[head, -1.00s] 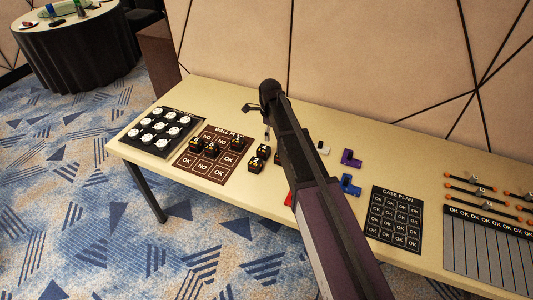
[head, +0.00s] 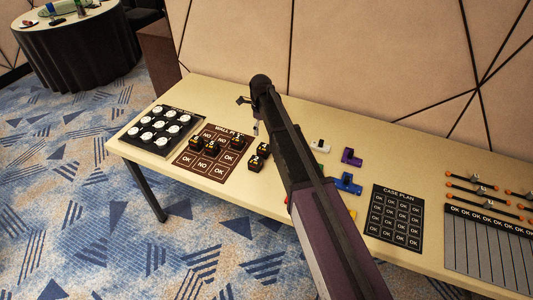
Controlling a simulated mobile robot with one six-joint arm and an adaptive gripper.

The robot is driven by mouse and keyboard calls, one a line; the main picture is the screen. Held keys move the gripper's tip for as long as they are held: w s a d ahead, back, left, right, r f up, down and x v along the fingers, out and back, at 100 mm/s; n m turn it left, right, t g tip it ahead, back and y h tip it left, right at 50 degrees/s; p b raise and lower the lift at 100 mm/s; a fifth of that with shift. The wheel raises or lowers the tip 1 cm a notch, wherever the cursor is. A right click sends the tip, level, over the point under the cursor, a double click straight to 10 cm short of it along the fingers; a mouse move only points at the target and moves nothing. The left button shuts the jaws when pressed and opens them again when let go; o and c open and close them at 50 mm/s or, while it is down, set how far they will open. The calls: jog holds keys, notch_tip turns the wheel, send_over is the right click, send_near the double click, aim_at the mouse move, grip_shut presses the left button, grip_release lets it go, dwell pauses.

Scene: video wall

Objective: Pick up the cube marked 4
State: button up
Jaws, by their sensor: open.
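Several small dark cubes with pale markings are in the head view. Three stand on the brown wall plan board (head: 222,178): a left cube (head: 196,143), a middle cube (head: 211,150) and a back right cube (head: 236,142). Two more stand on the bare table right of the board: a rear cube (head: 263,150) and a front cube (head: 255,163). The digits are too small for me to tell which is the 4. My gripper (head: 248,115) is open and empty above the table, behind the cubes and apart from them.
A black tray of round white pieces (head: 158,139) is at the table's left end. Blue (head: 348,184), purple (head: 351,157) and white (head: 320,145) pieces lie right of my arm. The case plan board (head: 395,217) and orange-ended rods (head: 478,189) are farther right. A panelled wall stands behind.

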aim_at(264, 147)
jog(key=shift+f+b, duration=3.65)
jog(key=shift+f, duration=0.3)
jog(key=shift+f, duration=0.1)
jog(key=f+b, duration=0.3)
jog(key=shift+s+d, duration=0.1)
jog(key=shift+d, duration=0.3)
jog(key=shift+f+b, duration=1)
jog(key=shift+b, duration=0.1)
jog(key=c, duration=1.1)
